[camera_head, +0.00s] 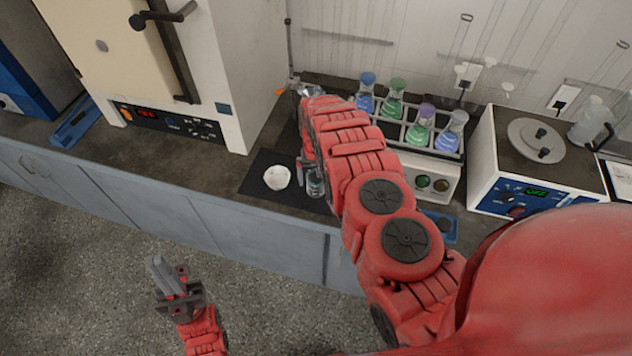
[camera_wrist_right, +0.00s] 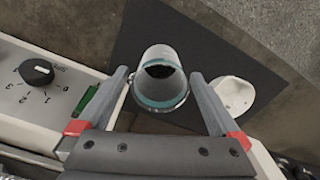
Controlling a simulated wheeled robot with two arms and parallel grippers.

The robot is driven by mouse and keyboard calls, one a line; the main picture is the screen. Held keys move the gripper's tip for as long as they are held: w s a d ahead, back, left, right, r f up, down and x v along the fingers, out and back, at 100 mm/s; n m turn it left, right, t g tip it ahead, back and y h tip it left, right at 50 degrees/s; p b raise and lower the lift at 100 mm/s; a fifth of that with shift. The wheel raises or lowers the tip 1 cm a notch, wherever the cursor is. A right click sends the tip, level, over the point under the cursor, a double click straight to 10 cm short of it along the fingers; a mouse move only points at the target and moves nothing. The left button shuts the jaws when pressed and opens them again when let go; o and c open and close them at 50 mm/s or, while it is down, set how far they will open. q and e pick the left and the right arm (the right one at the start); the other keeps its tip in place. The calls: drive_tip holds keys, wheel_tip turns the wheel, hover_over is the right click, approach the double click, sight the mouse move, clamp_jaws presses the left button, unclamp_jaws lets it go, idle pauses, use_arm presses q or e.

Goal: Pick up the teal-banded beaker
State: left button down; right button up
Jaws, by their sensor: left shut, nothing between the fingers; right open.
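The teal-banded beaker (camera_wrist_right: 162,76) is a clear glass with a teal band at its rim and dark contents inside. In the right wrist view it stands between the open fingers of my right gripper (camera_wrist_right: 166,100), with a gap visible on the right side. In the head view only part of the beaker (camera_head: 316,184) shows beside my right arm, and the right gripper (camera_head: 306,172) is largely hidden by that arm. My left gripper (camera_head: 165,277) is shut and empty, out over the floor in front of the cabinets.
A white dish (camera_head: 277,177) lies on the black mat (camera_head: 259,184) close beside the beaker. A shaker holding several coloured flasks (camera_head: 421,125) stands behind my right arm. A hot plate (camera_head: 538,140) is at right and an oven (camera_head: 172,118) at left.

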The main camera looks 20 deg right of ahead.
drive_tip(key=shift+d+f, duration=0.1)
drive_tip(key=shift+f, duration=0.65)
drive_tip(key=shift+w+f, duration=0.1)
drive_tip(key=shift+f, duration=0.4)
drive_tip(key=c, duration=1.4)
drive_tip(key=shift+c, duration=0.2)
drive_tip(key=shift+r, duration=0.15)
